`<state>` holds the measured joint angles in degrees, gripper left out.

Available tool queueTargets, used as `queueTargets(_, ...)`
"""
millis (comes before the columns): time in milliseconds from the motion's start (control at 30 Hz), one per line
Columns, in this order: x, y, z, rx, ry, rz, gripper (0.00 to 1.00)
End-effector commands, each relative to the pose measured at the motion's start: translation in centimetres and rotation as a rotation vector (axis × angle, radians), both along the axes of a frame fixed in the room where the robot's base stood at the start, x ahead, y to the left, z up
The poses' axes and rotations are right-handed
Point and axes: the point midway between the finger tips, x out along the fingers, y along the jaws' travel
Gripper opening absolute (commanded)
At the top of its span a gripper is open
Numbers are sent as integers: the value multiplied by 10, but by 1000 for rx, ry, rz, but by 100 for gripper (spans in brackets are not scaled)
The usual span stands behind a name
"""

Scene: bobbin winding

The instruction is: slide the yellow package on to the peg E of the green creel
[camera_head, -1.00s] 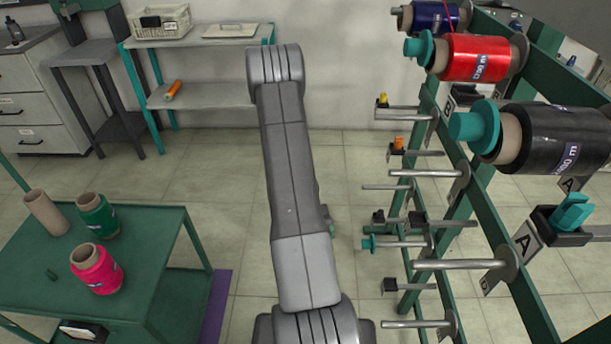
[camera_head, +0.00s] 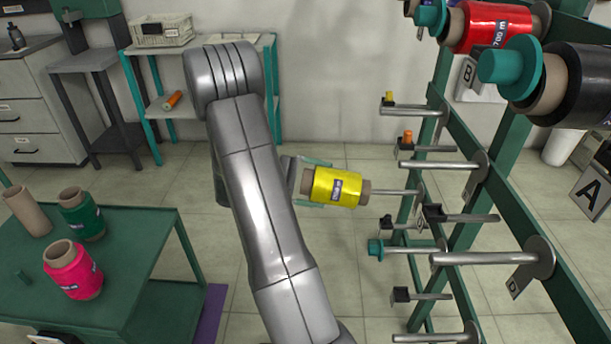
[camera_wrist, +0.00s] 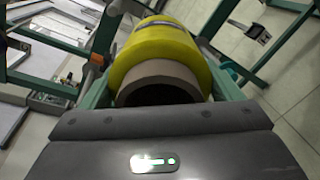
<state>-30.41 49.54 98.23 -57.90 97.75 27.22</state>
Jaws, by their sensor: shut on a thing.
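The yellow package (camera_head: 335,187) is a spool with a brown core and a small printed label. My gripper (camera_head: 325,184) is shut on it, with green fingers along its sides. In the wrist view the yellow package (camera_wrist: 165,50) sits between the fingers, its open core end facing the camera. In the head view it lies roughly level, its right core end close to the tip of a thin metal peg (camera_head: 396,192) of the green creel (camera_head: 512,130). I cannot tell whether the peg enters the core. No letter E is readable, so I cannot tell which peg is E.
Other bare pegs, such as the one by plate D (camera_head: 485,258), stick out leftward from the creel. Red (camera_head: 490,27) and black (camera_head: 575,85) packages sit on upper pegs. A green cart (camera_head: 140,245) with pink and green packages stands at left. Floor between is open.

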Motion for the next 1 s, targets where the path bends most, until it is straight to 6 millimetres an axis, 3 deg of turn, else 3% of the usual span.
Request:
queueTargets(200,-1,23,46,-137,-4,46,54)
queueTargets(367,-2,27,60,-168,-2,55,54)
queueTargets(567,-2,9,60,-170,1,54,54)
queueTargets(933,0,-42,60,-169,0,53,54)
queueTargets(1000,0,-40,60,-169,-1,57,54)
